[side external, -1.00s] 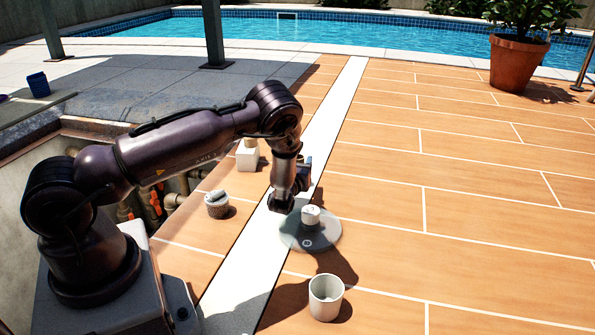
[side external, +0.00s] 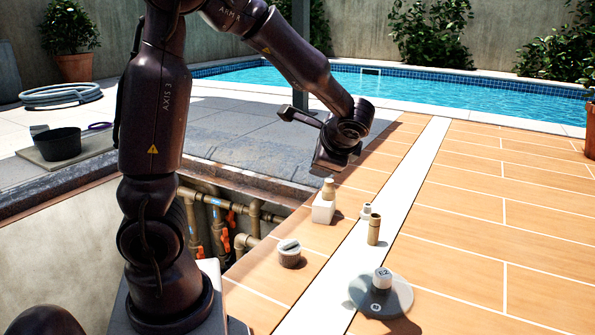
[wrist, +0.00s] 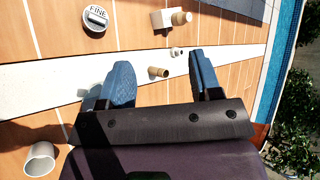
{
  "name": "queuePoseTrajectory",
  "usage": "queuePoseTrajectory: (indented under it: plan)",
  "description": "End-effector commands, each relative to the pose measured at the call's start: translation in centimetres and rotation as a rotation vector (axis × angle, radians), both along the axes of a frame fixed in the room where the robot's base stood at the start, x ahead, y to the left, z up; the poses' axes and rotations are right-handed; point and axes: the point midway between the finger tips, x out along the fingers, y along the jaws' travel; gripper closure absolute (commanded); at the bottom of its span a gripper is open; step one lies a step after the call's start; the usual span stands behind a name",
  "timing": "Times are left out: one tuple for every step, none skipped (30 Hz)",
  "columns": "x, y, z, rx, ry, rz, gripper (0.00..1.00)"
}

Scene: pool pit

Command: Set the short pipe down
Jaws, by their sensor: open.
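A short tan pipe (side external: 374,229) stands upright on the white strip of the deck in the side view. It also shows in the wrist view (wrist: 158,73), apart from the fingers. My gripper (side external: 335,155) is raised above and behind it in the side view, touching nothing that I can see. In the wrist view my gripper (wrist: 160,60) has its two blue fingers wide apart with nothing between them. A small white fitting (side external: 367,210) stands just behind the pipe. A white block (side external: 323,211) with a tan piece on top stands to its left.
A grey disc (side external: 402,297) with a white-capped weight stands in front of the pipe. A round knob (side external: 289,256) is at the left, near the open pit with pipes (side external: 215,225).

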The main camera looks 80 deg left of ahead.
Motion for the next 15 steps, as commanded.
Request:
queuePoseTrajectory:
  plan:
    - [-1.3,-1.6,1.0,-0.090,-0.083,0.035,0.42]
    - [-2.0,-2.7,1.3,-0.148,-0.126,0.055,0.42]
    - [-3.0,-4.1,1.7,-0.225,-0.183,0.080,0.42]
    - [-3.6,-5.2,2.0,-0.282,-0.224,0.095,0.42]
    - [-4.3,-6.3,2.3,-0.340,-0.266,0.111,0.42]
    - [-5.1,-7.9,2.8,-0.418,-0.322,0.127,0.42]
    - [-5.7,-9.0,3.1,-0.474,-0.362,0.139,0.42]
    - [-6.3,-10.0,3.4,-0.529,-0.399,0.148,0.42]
    - [-7.0,-11.4,3.7,-0.598,-0.446,0.156,0.42]
    - [-7.5,-12.4,4.0,-0.648,-0.480,0.162,0.42]
    - [-8.0,-13.3,4.2,-0.694,-0.509,0.167,0.42]
    - [-8.5,-14.4,4.6,-0.749,-0.545,0.171,0.42]
    - [-8.9,-15.1,4.8,-0.785,-0.568,0.174,0.42]
    - [-9.2,-15.7,5.0,-0.819,-0.589,0.176,0.42]
    - [-9.5,-16.4,5.1,-0.856,-0.612,0.178,0.42]
